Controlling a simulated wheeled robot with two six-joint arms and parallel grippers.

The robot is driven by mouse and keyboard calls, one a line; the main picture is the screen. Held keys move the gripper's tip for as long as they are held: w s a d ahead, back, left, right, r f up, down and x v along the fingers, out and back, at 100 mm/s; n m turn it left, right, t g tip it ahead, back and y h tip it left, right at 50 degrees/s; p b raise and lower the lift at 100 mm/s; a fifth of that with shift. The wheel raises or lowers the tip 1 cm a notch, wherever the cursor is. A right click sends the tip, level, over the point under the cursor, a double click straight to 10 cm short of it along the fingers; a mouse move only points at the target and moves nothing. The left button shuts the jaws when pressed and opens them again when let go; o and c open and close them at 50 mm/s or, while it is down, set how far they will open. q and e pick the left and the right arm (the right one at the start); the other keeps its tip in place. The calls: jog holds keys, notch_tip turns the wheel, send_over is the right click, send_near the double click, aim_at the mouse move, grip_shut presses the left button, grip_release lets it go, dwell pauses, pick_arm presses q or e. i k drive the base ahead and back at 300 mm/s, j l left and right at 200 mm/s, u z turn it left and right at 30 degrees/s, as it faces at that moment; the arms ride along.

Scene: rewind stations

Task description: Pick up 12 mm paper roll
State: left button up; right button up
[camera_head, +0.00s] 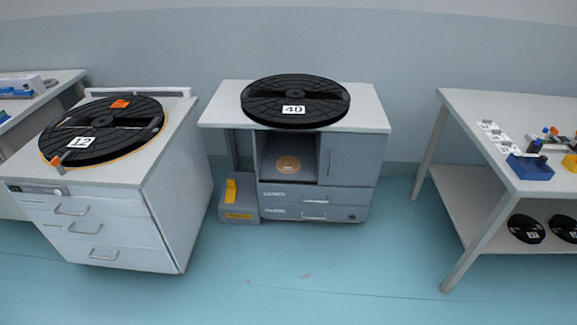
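No roll reads clearly as a 12 mm paper roll. A large black disc (101,131) with a white "12" card lies flat on top of the left cabinet. An orange-brown edge shows under it, and small orange pieces sit at its rim. A small orange-brown round item (288,164) is in the open shelf of the middle cabinet; I cannot tell whether it is a roll. Two black reels (526,229) with small white labels, too small to read, are on the lower shelf of the right table. Neither of my grippers is in view.
The middle cabinet (372,115) carries a black disc marked "40" (295,102). A grey box with a yellow part (231,191) stands at its left. The right table (459,99) holds a blue bin (531,168) and small items. The blue-green floor (330,275) ahead is clear.

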aim_at(287, 164)
jog(key=i, duration=1.5)
